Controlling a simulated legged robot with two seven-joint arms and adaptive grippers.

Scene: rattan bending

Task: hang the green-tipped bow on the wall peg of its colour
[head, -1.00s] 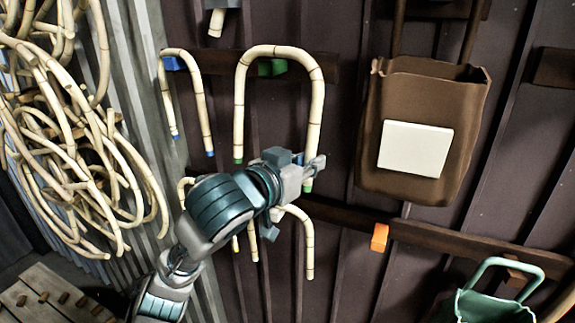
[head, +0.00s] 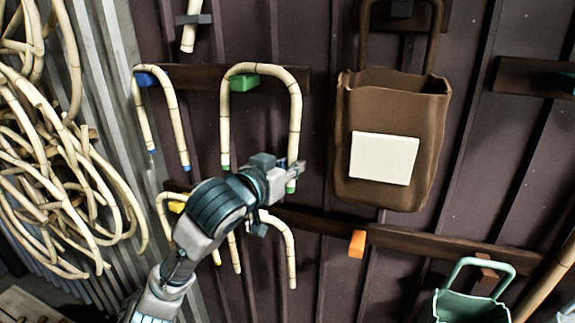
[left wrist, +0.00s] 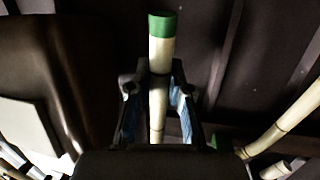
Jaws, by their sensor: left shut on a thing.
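The green-tipped bow (head: 295,115) is an upside-down U of pale rattan with green ends. Its arch is at the green wall peg (head: 244,83), which shows just under the arch, left of its middle. I cannot tell whether the bow rests on the peg. My left gripper (head: 293,172) is shut on the bow's right leg just above its green tip. In the left wrist view the gripper (left wrist: 158,105) has a finger on each side of the leg, and the green tip (left wrist: 163,26) sticks out beyond. My right gripper is not in view.
A blue-tipped bow (head: 176,115) hangs at the blue peg (head: 146,79) on the left. More bows hang below, partly behind my arm, near a yellow peg (head: 177,206). A brown bag (head: 380,195) hangs to the right, above an orange peg (head: 357,243). Rattan coils (head: 60,150) fill the far left.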

